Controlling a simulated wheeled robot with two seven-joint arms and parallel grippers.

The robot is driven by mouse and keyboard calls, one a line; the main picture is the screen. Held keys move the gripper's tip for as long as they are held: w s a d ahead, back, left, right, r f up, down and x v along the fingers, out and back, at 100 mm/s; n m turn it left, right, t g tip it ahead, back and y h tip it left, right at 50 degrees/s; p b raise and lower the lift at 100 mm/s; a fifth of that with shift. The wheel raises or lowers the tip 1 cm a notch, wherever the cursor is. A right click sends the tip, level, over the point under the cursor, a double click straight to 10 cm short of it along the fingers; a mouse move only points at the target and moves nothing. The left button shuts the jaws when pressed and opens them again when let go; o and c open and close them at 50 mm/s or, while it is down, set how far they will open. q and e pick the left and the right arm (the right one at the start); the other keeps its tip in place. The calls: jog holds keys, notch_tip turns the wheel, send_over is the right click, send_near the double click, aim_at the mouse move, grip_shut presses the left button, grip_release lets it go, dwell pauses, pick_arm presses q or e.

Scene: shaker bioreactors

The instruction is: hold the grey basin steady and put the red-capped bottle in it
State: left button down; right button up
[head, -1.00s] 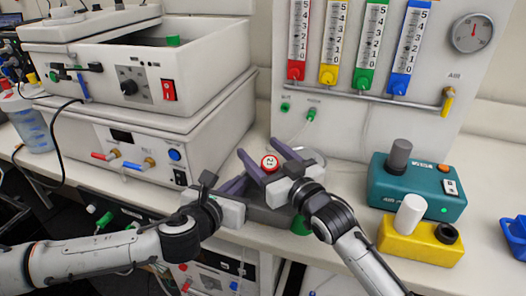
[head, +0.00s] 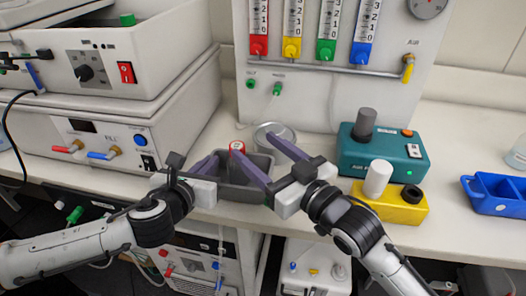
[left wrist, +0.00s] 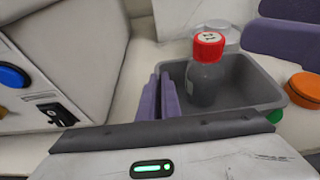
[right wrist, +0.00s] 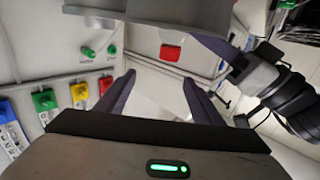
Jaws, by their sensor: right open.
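The grey basin (head: 262,165) sits at the front edge of the bench. The red-capped bottle (left wrist: 205,82) stands upright inside it, clear in the left wrist view; its red cap (head: 237,147) shows above the rim in the head view. My left gripper (left wrist: 163,95) is shut on the basin's left wall, its purple fingers close together. My right gripper (head: 266,157) is open and empty. The basin's near side is partly hidden by my grippers.
A clear round dish (head: 274,136) stands behind the basin. A teal device (head: 385,152) and a yellow device (head: 393,203) stand to the right, with a blue rack (head: 497,193) beyond. White stacked instruments (head: 95,135) flank the left. A flowmeter panel (head: 335,95) stands behind.

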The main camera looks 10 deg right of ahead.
pick_arm(q)
jog(key=shift+f, duration=0.1)
jog(key=c, duration=1.9)
grip_release()
